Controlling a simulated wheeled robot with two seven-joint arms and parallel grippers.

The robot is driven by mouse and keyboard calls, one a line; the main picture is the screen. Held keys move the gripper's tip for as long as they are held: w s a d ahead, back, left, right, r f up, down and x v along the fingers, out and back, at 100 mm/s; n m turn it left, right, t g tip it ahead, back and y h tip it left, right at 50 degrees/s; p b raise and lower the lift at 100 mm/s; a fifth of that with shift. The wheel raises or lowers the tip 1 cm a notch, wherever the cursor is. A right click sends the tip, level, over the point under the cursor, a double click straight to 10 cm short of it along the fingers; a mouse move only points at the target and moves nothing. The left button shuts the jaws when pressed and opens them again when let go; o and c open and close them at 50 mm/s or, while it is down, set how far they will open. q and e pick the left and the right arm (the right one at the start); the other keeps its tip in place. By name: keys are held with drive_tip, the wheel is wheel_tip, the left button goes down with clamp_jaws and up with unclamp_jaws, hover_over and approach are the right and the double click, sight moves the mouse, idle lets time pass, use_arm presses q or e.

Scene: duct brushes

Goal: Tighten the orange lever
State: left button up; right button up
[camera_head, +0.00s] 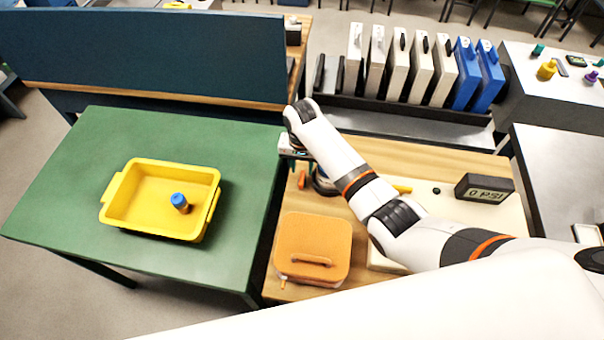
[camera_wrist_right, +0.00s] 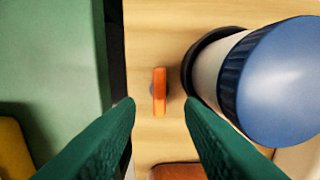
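The orange lever (camera_head: 301,180) stands on the wooden table, near its left edge. In the right wrist view the orange lever (camera_wrist_right: 159,91) is a narrow upright bar, with a grey round part partly showing behind it. My right gripper (camera_wrist_right: 160,104) is open, its two green fingers spread to either side of the lever in that view. I cannot tell how far the fingertips are above it. In the head view my right gripper (camera_head: 293,152) hangs just behind the lever, partly hidden by its own wrist. My left gripper is not in view.
A blue-and-white cylinder (camera_wrist_right: 285,85) stands close right of the lever, beside the right finger. An orange case (camera_head: 313,246) lies in front. A digital display (camera_head: 485,188) stands right. A yellow tray (camera_head: 125,208) holding a blue-topped piece (camera_head: 180,202) sits on the green table (camera_head: 100,140).

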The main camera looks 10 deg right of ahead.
sight(302, 177)
wheel_tip(302, 177, down, 5)
drive_tip(key=shift+w, duration=0.1)
idle(0.3)
clamp_jaws()
